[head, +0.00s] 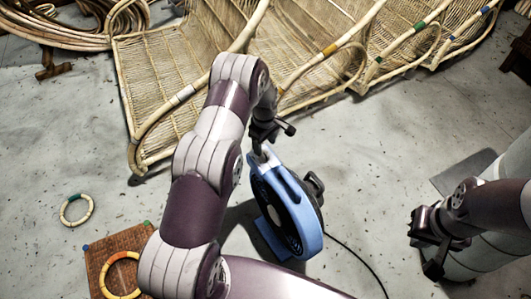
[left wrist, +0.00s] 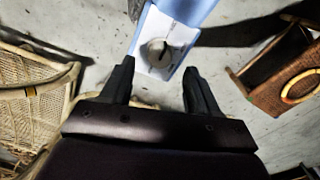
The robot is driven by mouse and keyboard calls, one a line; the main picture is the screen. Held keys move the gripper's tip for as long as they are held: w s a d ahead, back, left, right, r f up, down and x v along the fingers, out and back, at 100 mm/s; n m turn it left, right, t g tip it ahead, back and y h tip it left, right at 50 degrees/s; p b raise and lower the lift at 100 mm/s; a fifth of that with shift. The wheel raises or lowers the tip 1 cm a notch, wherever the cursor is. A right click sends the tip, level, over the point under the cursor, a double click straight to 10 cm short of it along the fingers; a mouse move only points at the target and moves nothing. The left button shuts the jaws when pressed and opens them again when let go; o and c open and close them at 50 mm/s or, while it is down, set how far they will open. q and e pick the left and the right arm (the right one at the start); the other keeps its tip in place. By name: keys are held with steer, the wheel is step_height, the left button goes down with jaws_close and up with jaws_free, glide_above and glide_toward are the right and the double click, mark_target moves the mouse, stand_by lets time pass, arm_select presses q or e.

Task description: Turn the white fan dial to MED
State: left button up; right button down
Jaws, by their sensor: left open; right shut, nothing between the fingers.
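The blue fan (head: 298,222) stands on the floor in the middle of the head view, and part of its blue body (left wrist: 188,8) shows at the top of the left wrist view. Its round white dial (left wrist: 156,50) has a dark pointer slanting across it. I cannot read any labels around it. My left gripper (head: 268,135) is open at the top of the fan; in the left wrist view its fingertips (left wrist: 158,68) are apart, with the dial between and just beyond them. I cannot tell whether they touch it. My right gripper (head: 428,243) is shut and empty, away to the right.
A wicker bench (head: 190,65) stands behind the fan. Coiled rattan (head: 75,25) lies at the upper left. A brown woven box (head: 105,247) with an orange ring (head: 108,268) is at the lower left, near a pale ring (head: 68,221). A black cord (head: 365,263) runs from the fan.

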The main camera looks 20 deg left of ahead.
mark_target(263, 153)
arm_select(q)
step_height(263, 153, down, 5)
steer(key=shift+r+b, duration=0.15)
steer(key=shift+b, duration=0.25)
steer(key=c, duration=1)
steer(key=shift+c, duration=0.2)
steer(key=m, duration=0.4)
steer(key=shift+s+r+m+p, duration=0.1)
steer(key=shift+m+p, duration=0.3)
steer(key=m, duration=0.6)
steer(key=shift+a, duration=0.1)
steer(key=m, duration=0.6)
steer(key=shift+a+m, duration=0.1)
steer(key=shift+m, duration=0.3)
steer(key=m, duration=0.6)
steer(key=shift+a, duration=0.1)
